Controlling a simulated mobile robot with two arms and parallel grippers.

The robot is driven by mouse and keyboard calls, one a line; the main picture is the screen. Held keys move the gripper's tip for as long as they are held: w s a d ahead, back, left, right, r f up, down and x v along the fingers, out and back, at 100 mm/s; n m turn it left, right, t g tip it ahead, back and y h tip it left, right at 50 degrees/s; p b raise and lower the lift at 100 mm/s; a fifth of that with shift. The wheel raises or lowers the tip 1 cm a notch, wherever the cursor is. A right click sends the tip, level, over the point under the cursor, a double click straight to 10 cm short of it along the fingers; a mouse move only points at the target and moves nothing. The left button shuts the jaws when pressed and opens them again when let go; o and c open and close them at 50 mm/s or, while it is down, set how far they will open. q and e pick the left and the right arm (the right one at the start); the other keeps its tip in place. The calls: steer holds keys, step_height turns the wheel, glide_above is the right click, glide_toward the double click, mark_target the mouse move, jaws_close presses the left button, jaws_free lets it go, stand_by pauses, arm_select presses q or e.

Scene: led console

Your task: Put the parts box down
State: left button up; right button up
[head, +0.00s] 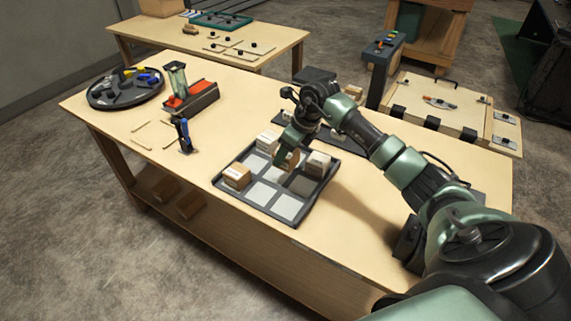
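A dark tray (296,222) with a grid of grey and white cells lies on the near table. My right gripper (288,157) reaches in from the right and points down over the tray's back middle. It appears shut on a small brown parts box (293,158), mostly hidden by its green finger. I cannot tell whether this box touches the tray. My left gripper is not in view.
A round black tray (125,88) with coloured parts, a red-and-black device (190,97) and an upright blue-handled tool (184,136) stand left on the table (215,135). A dark panel lies behind my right arm. Several front cells of the tray are empty.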

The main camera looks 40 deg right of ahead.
mark_target(294, 155)
steer(key=shift+f, duration=0.9)
step_height(294, 155, down, 4)
steer(key=shift+r+p, duration=0.1)
steer(key=shift+p, duration=0.45)
steer(key=shift+f, duration=0.3)
steer(key=shift+f, duration=0.1)
steer(key=o, duration=1.4)
steer(key=shift+o, duration=0.2)
steer(key=b+v, duration=0.2)
steer(key=v, duration=1)
steer(key=shift+s, duration=0.1)
